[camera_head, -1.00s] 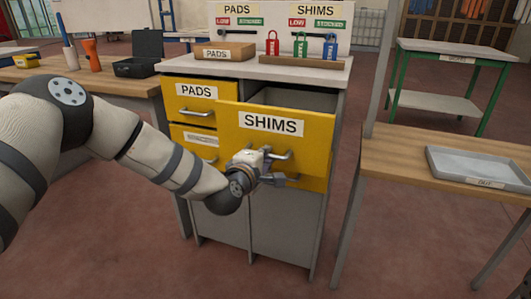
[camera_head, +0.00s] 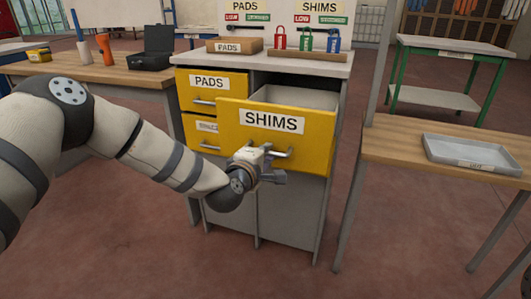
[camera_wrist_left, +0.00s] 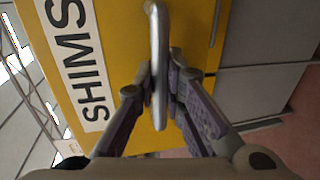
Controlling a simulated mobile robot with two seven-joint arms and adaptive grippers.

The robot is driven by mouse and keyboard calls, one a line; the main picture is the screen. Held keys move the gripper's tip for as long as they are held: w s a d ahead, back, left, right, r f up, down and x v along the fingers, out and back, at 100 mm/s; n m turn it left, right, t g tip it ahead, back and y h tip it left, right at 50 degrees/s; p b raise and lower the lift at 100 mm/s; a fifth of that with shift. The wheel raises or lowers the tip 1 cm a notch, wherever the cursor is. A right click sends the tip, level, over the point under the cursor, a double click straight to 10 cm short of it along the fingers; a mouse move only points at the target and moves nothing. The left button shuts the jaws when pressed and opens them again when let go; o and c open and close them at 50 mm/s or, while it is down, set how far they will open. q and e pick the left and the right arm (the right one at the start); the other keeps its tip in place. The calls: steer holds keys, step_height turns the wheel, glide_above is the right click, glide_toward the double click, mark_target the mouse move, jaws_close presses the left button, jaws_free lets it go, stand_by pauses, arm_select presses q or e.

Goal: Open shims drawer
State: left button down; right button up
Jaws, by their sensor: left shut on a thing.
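The yellow shims drawer (camera_head: 233,137) with its "SHIMS" label stands pulled out from the grey cabinet (camera_head: 290,215), and its grey inside shows behind the front. My left gripper (camera_head: 272,165) is at the drawer's handle (camera_head: 285,153). In the left wrist view the gripper (camera_wrist_left: 158,92) has its two fingers shut on the metal handle (camera_wrist_left: 158,30), one on each side of the bar. The drawer front (camera_wrist_left: 118,50) also shows there, turned sideways. My right gripper is not in view.
The pads drawer (camera_head: 235,85) beside it is shut. A wooden table (camera_head: 400,145) with a grey tray (camera_head: 470,150) stands at right. Another bench (camera_head: 80,75) is at left. Open floor lies in front.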

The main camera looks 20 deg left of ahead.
arm_select(q)
steer(key=c, duration=1.7)
jaws_free()
steer(key=shift+o, duration=0.2)
steer(key=shift+s, duration=0.1)
steer(key=s+r, duration=0.2)
steer(key=s, duration=0.9)
steer(key=shift+s+a+r, duration=0.2)
steer(key=shift+s, duration=0.15)
